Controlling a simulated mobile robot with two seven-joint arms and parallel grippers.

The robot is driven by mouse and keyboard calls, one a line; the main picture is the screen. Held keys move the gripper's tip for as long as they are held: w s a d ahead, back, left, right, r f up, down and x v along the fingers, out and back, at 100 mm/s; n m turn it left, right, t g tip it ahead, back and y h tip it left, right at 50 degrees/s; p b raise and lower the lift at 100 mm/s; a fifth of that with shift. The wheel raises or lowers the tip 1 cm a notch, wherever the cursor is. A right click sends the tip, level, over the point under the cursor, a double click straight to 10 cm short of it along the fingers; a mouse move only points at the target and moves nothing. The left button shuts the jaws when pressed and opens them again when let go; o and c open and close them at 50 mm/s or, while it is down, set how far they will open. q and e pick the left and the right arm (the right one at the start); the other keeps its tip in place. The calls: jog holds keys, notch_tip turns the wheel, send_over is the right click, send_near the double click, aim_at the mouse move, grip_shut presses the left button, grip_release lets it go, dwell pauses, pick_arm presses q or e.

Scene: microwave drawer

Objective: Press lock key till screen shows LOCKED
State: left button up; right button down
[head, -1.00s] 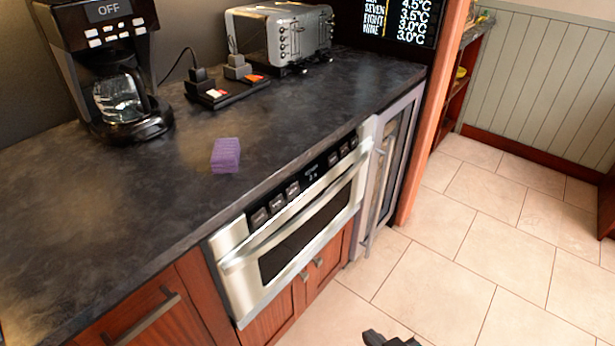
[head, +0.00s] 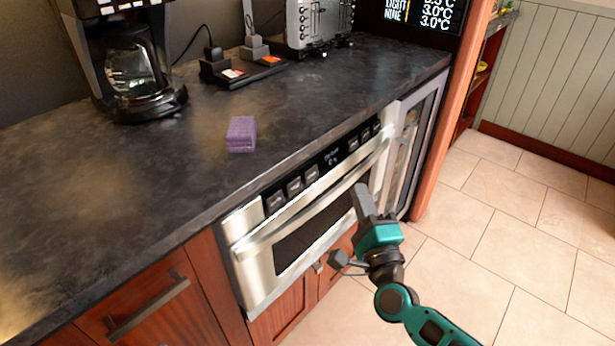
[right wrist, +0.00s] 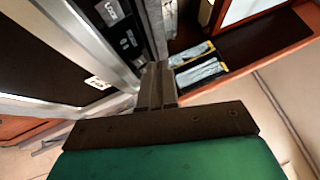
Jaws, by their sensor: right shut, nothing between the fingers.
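The steel microwave drawer (head: 255,262) is built in under the dark counter. Its black control panel (head: 322,165) has several dark keys on both sides of a small screen (head: 333,157), whose text is too small to read. In the right wrist view, a panel key (right wrist: 110,12) has a white label that looks like LOCK. My right gripper (head: 361,188) is shut and empty, in front of the drawer's right part, below the panel and apart from the keys. Its closed fingers (right wrist: 157,72) point towards the panel side in the right wrist view. My left gripper is out of view.
A purple sponge (head: 241,133) lies on the counter (head: 130,190). A coffee maker (head: 128,70) and a toaster (head: 318,25) stand behind. The drawer's long handle (head: 300,222) sticks out below the panel. The tiled floor (head: 500,240) at right is clear.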

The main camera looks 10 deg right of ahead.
aim_at(311, 174)
jog(key=shift+w+d+m, duration=0.15)
jog(key=shift+m, duration=0.15)
pick_arm(q)
jog(key=b, duration=0.2)
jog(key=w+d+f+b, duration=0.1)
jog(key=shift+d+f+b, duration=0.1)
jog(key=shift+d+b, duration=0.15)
jog(key=shift+b, duration=0.1)
pick_arm(e)
jog(key=w+a+f, duration=0.1)
jog(key=w+a, duration=0.4)
jog(key=w, duration=0.1)
jog(key=shift+w+a+f, duration=0.15)
jog(key=shift+w+f, duration=0.25)
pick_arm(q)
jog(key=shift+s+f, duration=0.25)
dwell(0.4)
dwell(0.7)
